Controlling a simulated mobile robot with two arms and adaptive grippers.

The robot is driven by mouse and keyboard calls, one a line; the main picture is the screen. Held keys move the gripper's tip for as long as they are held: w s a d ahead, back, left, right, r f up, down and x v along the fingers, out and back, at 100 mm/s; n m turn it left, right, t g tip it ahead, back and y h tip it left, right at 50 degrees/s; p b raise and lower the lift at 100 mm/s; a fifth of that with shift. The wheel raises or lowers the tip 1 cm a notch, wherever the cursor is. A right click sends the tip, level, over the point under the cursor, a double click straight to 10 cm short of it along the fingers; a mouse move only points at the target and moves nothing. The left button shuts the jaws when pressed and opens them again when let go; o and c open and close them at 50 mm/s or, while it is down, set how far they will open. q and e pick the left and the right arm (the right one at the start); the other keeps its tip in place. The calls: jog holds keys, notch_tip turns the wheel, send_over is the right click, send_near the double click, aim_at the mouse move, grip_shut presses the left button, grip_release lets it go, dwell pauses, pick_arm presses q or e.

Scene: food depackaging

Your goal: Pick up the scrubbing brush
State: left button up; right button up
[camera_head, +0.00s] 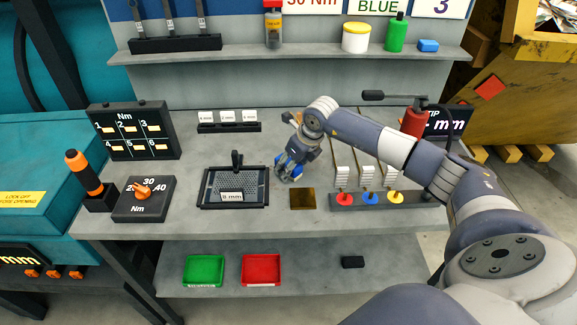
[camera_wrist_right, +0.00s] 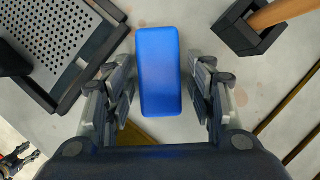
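A plain blue rectangular block (camera_wrist_right: 158,70) lies on the grey bench in the right wrist view; it may be the scrubbing brush, but no bristles show. My right gripper (camera_head: 287,174) is low over the bench, between the perforated tray and the brass plate. In the wrist view its fingers (camera_wrist_right: 160,95) stand apart on either side of the block, with a gap on each side. In the head view the gripper largely hides the block.
A black perforated tray (camera_head: 205,190) is close on the left, with an upright black handle (camera_head: 237,160). A brass plate (camera_head: 302,198) is in front.

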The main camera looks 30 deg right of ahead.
aim_at(289, 161)
jog(key=c, duration=0.7)
pick_arm(q)
jog(key=shift+s, duration=0.35)
pick_arm(e)
jog(key=shift+c, duration=0.2)
pick_arm(q)
jog(key=shift+w+f, duration=0.1)
jog(key=shift+w, duration=0.05)
pick_arm(e)
jog(key=shift+r, duration=0.1)
